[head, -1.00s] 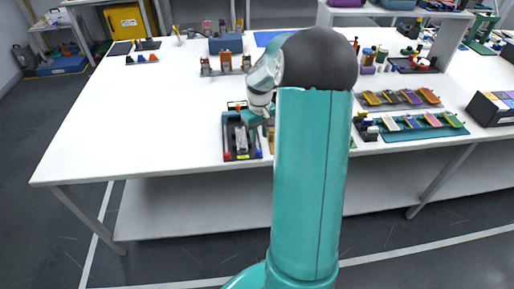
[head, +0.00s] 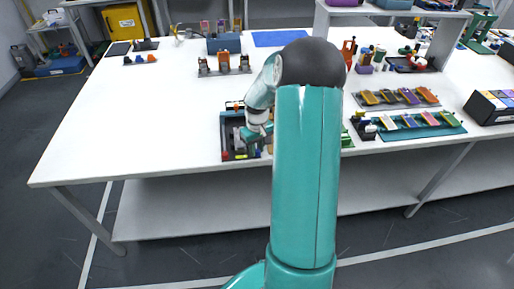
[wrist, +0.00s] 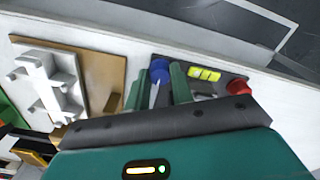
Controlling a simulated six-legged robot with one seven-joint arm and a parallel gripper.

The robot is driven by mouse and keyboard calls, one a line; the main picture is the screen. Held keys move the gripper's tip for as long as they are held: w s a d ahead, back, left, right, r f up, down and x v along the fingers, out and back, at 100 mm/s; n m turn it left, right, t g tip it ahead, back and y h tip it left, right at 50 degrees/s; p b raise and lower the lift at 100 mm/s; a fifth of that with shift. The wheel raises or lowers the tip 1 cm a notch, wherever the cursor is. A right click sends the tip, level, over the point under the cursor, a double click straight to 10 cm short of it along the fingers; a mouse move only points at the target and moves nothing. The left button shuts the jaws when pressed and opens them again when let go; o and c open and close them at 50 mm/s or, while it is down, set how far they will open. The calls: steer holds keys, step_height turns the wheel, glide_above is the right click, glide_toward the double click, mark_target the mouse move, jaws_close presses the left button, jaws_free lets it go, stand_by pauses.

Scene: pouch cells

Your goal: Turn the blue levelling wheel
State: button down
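The blue levelling wheel (wrist: 160,70) shows in the wrist view on a dark fixture (wrist: 222,94), between and slightly beyond the tips of my gripper (wrist: 158,80). The two green fingers are apart, one on each side of the wheel; I cannot tell whether either touches it. A yellow-green level vial (wrist: 204,75) and a red wheel (wrist: 238,87) are to the right on the same fixture. In the head view my gripper (head: 250,134) is over the fixture (head: 227,140), hiding its right part. The blue wheel is not clear there.
A tan board with a white bracket (wrist: 50,80) lies left of the fixture in the wrist view. The white table (head: 130,120) is clear left of the fixture in the head view. Cell trays (head: 420,133) lie to the right, and an orange-topped stand (head: 224,62) is behind.

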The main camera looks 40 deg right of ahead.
steer(key=c, duration=2.2)
jaws_free()
steer(key=shift+m, duration=0.4)
steer(key=c, duration=2.2)
jaws_free()
steer(key=m, duration=0.5)
steer(key=c, duration=2.2)
jaws_free()
steer(key=m, duration=0.6)
steer(key=shift+m, duration=0.3)
steer(key=c, duration=2.2)
jaws_free()
steer(key=m, duration=0.4)
steer(key=c, duration=2.2)
jaws_free()
steer(key=shift+m, duration=1.8)
steer(key=c, duration=2.2)
jaws_free()
steer(key=c, duration=2.2)
jaws_free()
steer(key=c, duration=1.5)
jaws_free()
steer(key=shift+r, duration=0.1)
